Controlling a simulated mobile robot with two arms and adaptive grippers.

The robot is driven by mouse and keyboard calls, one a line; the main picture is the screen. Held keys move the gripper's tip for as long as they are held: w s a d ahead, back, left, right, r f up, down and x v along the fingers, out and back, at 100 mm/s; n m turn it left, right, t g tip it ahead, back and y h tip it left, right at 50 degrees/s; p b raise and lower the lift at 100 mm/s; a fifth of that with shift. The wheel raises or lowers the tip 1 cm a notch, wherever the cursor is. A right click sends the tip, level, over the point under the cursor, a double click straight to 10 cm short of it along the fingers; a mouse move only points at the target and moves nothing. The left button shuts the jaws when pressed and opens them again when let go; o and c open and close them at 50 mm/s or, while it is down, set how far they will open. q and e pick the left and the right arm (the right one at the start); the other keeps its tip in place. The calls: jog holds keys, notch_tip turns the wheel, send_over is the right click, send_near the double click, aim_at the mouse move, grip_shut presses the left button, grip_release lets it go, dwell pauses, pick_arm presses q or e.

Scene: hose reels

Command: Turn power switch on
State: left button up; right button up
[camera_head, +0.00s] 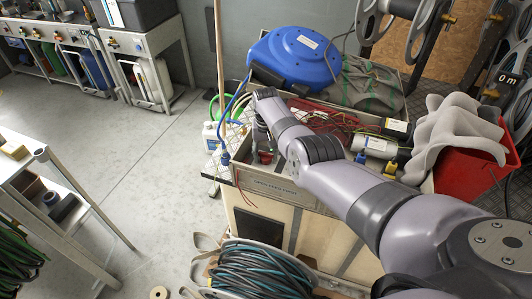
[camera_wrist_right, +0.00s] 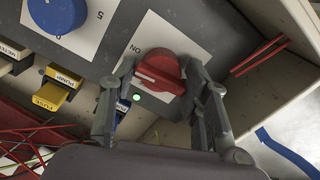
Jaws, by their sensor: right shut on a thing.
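The power switch is a red rotary knob (camera_wrist_right: 160,70) on a white plate with the word ON beside it, in the right wrist view. A small green light (camera_wrist_right: 137,97) glows next to the plate. My right gripper (camera_wrist_right: 163,80) has one finger on each side of the knob and is shut on it. In the head view my right gripper (camera_head: 262,138) reaches down at the left end of the open wooden crate (camera_head: 285,191). My left gripper is in neither view.
A blue dial (camera_wrist_right: 57,14) and yellow tags (camera_wrist_right: 52,95) sit near the knob. The crate holds red wires (camera_head: 325,118) and cylinders. A blue hose reel (camera_head: 296,57) stands behind, a red bin (camera_head: 465,160) at right. The floor (camera_head: 130,145) at left is clear.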

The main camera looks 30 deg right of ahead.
aim_at(266, 153)
jog(key=shift+m, duration=0.6)
jog(key=o, duration=0.9)
jog(key=shift+a, duration=0.1)
jog(key=shift+o, duration=0.2)
notch_tip(266, 153, up, 12)
jog(key=shift+f, duration=0.1)
dwell(0.4)
